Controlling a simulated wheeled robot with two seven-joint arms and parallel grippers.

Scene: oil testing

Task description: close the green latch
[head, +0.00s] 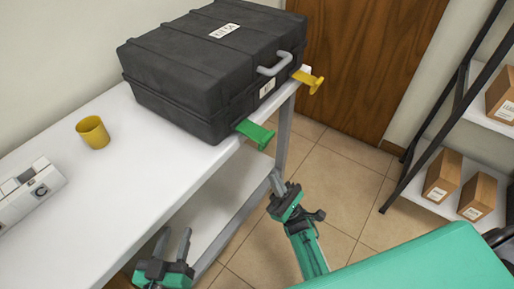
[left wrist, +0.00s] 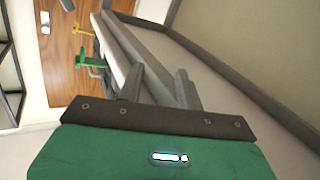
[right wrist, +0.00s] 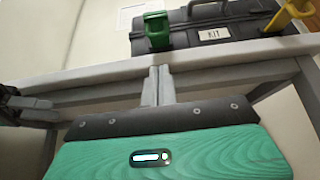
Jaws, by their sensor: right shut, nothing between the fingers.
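The black case (head: 205,70) lies shut on the white table. The green latch (head: 256,133) sticks out from the case's lower front, past the table edge. In the right wrist view the green latch (right wrist: 158,32) stands above the table edge, slightly left of centre. My right gripper (head: 276,181) is shut and empty, below and a little right of the green latch, apart from it. Its closed fingers (right wrist: 158,84) point towards the table edge. My left gripper (head: 173,244) is open and empty by the table's front edge, lower left.
A yellow latch (head: 308,80) sticks out at the case's far end, near the grey handle (head: 274,66). A yellow cup (head: 93,132) and a white device (head: 32,193) stand on the table (head: 140,175). A shelf with boxes (head: 442,174) is at the right. The floor between is free.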

